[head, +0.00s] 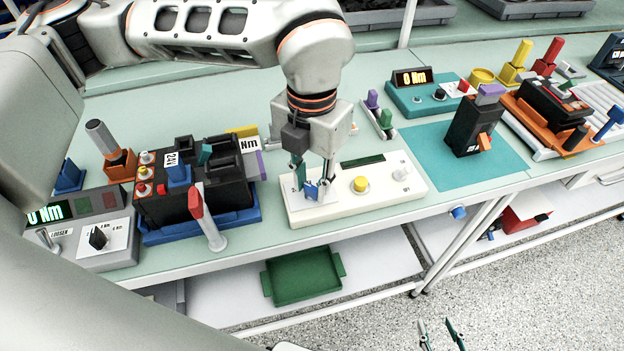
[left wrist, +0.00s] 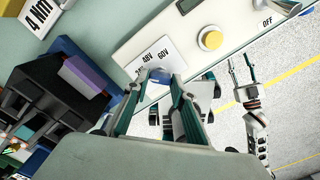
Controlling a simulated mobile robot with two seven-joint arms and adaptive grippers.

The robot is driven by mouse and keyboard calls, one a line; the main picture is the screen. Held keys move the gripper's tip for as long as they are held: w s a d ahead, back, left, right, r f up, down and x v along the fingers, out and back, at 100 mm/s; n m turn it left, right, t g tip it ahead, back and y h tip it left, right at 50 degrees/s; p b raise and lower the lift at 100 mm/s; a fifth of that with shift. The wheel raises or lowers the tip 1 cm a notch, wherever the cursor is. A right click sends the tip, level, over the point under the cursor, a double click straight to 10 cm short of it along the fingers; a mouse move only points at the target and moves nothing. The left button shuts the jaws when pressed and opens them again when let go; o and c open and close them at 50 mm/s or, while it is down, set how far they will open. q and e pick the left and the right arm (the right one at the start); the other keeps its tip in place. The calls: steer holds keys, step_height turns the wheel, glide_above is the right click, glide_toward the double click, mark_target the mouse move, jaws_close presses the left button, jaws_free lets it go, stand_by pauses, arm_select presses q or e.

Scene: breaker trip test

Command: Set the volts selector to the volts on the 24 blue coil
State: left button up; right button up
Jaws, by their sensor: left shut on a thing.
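The volts selector is a blue knob (head: 311,191) at the left end of a white panel (head: 380,195). My left gripper (head: 312,188) points down and is shut on this knob. In the left wrist view the blue knob (left wrist: 159,76) sits between the fingertips, beside a white label plate (left wrist: 160,52) reading 48V and 60V. More marks on the plate are hidden by the fingers, and the knob's setting cannot be told. A blue coil (head: 178,173) with a 24V tag stands in the black breaker housing (head: 215,195) at left. My right gripper (head: 441,333) is empty with its fingers apart.
The white panel also has a yellow button (head: 360,184), a dark display (head: 362,161) and a white knob (head: 402,173). A red-tipped tool (head: 206,218) stands at the bench's front edge. A teal mat (head: 430,145) with a black device (head: 474,125) lies to the right.

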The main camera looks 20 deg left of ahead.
mark_target(312, 187)
arm_select(q)
steer(key=shift+n, duration=0.5)
steer(key=o, duration=1.1)
step_height(312, 187, up, 12)
steer(key=shift+r, duration=0.1)
stand_by(0.4)
